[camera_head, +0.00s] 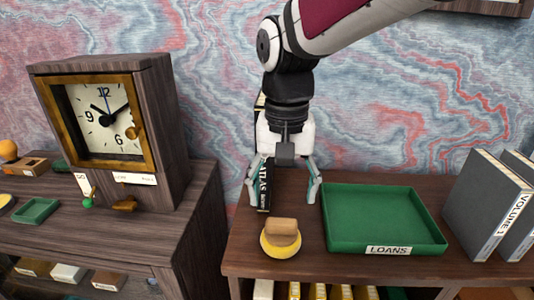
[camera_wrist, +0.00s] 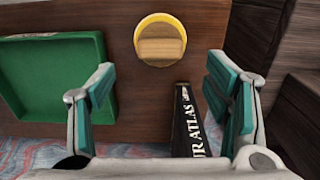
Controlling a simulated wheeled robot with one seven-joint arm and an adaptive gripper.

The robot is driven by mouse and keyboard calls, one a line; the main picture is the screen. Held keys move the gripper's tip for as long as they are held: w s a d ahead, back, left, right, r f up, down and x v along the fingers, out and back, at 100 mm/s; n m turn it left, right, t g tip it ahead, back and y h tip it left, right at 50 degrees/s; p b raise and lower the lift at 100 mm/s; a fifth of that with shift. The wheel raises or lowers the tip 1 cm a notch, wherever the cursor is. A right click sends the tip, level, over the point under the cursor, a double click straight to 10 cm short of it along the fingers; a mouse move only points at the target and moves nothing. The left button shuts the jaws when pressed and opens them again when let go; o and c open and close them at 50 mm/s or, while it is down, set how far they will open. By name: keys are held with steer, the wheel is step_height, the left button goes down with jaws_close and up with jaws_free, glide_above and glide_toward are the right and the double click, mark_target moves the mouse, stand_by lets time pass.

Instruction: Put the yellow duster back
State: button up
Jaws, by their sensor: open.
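The yellow duster (camera_head: 281,246), a round yellow pad with a wooden block handle, rests near the front edge of the brown desk top (camera_head: 300,262). It also shows in the wrist view (camera_wrist: 160,45), beyond my fingertips. My gripper (camera_head: 284,192) points down behind the duster, open and empty, with a clear gap from it. A black atlas (camera_head: 264,187) stands upright by the left finger in the head view. In the wrist view the atlas (camera_wrist: 186,122) shows between the fingers, nearer the right one. I cannot tell whether a finger touches it.
A green LOANS tray (camera_head: 332,236) lies empty right of the duster. Grey volumes (camera_head: 482,205) stand at the far right. A wooden clock (camera_head: 105,120) stands on a separate cabinet at left, beyond a gap. Several books (camera_head: 318,291) sit on the shelf below.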

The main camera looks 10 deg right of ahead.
mark_target(282, 222)
steer(key=s+d+r+t, duration=0.2)
steer(key=s+d+r, duration=0.3)
steer(key=s+d, duration=0.1)
steer(key=s+d+f+n+t, duration=0.2)
steer(key=s+d+t, duration=0.1)
steer(key=s+d, duration=0.2)
steer(key=shift+s+d, duration=0.4)
steer(key=shift+s, duration=0.65)
steer(key=shift+c, duration=0.2)
